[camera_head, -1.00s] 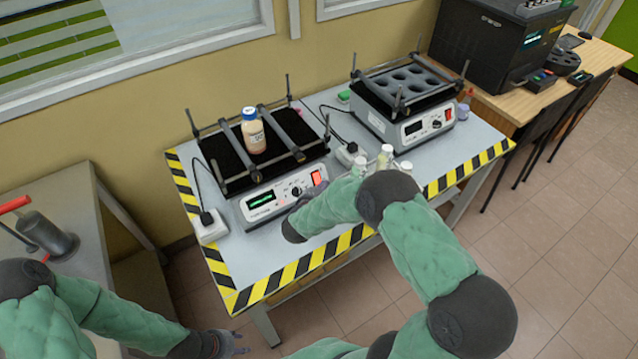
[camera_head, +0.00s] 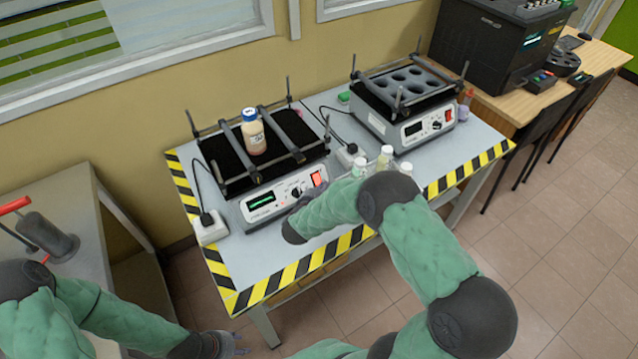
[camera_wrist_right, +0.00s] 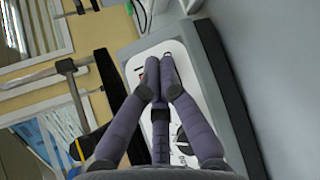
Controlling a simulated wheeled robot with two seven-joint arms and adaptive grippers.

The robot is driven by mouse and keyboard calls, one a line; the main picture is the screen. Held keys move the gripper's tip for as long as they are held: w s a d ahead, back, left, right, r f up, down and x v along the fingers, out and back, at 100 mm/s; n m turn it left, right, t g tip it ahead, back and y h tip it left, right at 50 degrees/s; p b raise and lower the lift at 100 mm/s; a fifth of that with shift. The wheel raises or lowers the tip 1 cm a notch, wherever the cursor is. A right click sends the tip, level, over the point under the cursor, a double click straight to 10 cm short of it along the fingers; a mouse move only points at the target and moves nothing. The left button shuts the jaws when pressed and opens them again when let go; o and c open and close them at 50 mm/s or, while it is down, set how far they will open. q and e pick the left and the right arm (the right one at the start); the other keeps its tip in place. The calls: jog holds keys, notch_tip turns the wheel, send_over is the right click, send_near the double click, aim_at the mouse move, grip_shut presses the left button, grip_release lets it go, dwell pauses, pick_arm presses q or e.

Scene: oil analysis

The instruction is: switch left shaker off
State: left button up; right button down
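The left shaker (camera_head: 262,205) stands on the table with its front panel toward me. Its display (camera_head: 261,200) glows green, and a red switch (camera_head: 317,178) sits at the panel's right end. A bottle with a blue cap (camera_head: 253,135) stands upright on its black platform. My right gripper (camera_head: 303,200) is low in front of the panel, partly hidden by my forearm. In the right wrist view its fingertips (camera_wrist_right: 159,72) are together over the white panel, with a bit of red beside them; contact cannot be told. My left gripper (camera_head: 240,343) is low in the picture, away from the shaker, fingers apart and empty.
A second shaker (camera_head: 415,115) with a holed rack stands at the back right. Several small bottles (camera_head: 384,158) stand between it and my right arm. A white power plug (camera_head: 209,228) is left of the left shaker. Yellow-black tape (camera_head: 290,270) marks the table's edge.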

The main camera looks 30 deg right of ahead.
jog(key=shift+w+f, duration=0.1)
jog(key=shift+w, duration=0.05)
jog(key=shift+w+f, duration=0.15)
jog(key=shift+w, duration=0.05)
dwell(0.3)
jog(key=shift+w+f, duration=0.15)
jog(key=shift+w, duration=0.1)
dwell(0.8)
jog(key=shift+p, duration=0.3)
jog(key=shift+s+r+p, duration=0.45)
jog(key=shift+s+p, duration=0.15)
jog(key=shift+p, duration=0.25)
